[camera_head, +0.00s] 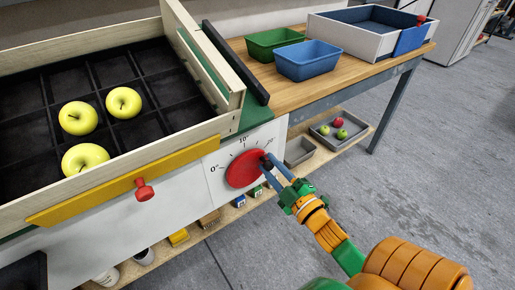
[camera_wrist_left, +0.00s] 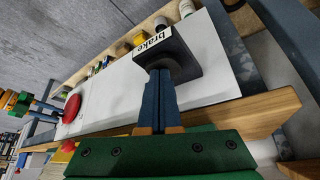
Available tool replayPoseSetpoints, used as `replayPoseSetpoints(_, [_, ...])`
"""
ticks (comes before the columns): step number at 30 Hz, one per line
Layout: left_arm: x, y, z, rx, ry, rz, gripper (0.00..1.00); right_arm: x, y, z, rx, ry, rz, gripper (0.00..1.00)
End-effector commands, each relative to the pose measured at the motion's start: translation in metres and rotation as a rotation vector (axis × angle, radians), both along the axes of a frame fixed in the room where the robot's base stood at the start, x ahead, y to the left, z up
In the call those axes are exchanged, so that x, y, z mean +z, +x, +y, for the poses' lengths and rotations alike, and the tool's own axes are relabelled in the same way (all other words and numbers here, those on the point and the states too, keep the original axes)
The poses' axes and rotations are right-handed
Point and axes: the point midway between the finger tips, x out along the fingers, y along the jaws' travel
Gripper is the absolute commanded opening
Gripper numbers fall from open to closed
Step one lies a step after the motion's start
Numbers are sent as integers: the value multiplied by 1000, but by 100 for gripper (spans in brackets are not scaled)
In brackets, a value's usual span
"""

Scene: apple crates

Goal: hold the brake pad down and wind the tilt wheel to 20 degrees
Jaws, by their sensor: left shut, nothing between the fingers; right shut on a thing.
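The red tilt wheel (camera_head: 243,169) is on the white front panel, below a dial marked 0, 10 and 20 degrees. My right gripper (camera_head: 268,164) is shut on the wheel's dark knob (camera_head: 265,160), at the wheel's right side near the 20 mark. In the left wrist view the wheel (camera_wrist_left: 72,107) shows at the left. The dark brake pad (camera_wrist_left: 185,55), labelled "brake", is at the top centre there. My left gripper (camera_wrist_left: 161,73) is shut and empty, its fingertips at the pad and seemingly touching it. The left gripper is not visible in the head view.
Above the panel, a divided crate (camera_head: 110,171) holds three yellow apples (camera_head: 84,158). A yellow bar (camera_head: 110,187) with a red knob (camera_head: 144,191) runs along its front. Green (camera_head: 272,43) and blue (camera_head: 308,61) bins stand on the wooden bench (camera_head: 345,77). Floor at right is clear.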

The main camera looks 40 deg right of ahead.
Motion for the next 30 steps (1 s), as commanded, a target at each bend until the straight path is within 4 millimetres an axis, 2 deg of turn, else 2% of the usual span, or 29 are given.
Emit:
replayPoseSetpoints(29, [-1,0,0,-1,-1,3,0,-4,-1,0,-2,6,10,0])
replayPoseSetpoints(30, [-1,0,0,-1,-1,3,0,-4,-1,0,-2,6,10,43])
